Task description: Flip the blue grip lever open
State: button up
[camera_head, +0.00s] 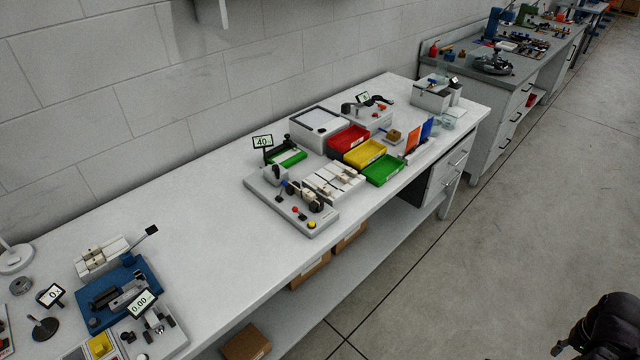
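No lever with a clearly blue grip can be made out at this distance. On the near left of the bench, a blue fixture (92,317) has a thin lever (146,236) with a dark grip, raised and slanting up to the right. A grey machine (262,192) at mid-bench carries dark knobs and small coloured buttons; its small levers are too small to tell apart. My gripper (562,346) shows only in part as a dark shape at the bottom right, over the floor, far from the bench things. Its fingers are too unclear to tell open from shut.
The long white bench (205,225) runs along the block wall. Red (347,139), yellow (364,152) and green (383,169) bins stand past the grey machine. Cardboard boxes (246,343) sit on the lower shelf. A second bench (486,85) stands beyond. The floor at right is clear.

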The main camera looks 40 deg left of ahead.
aim_at(284, 183)
jog(key=z, duration=0.45)
jog(key=k, duration=1)
jog(key=u, duration=2.6)
jog(key=i, duration=0.2)
jog(key=z, duration=0.75)
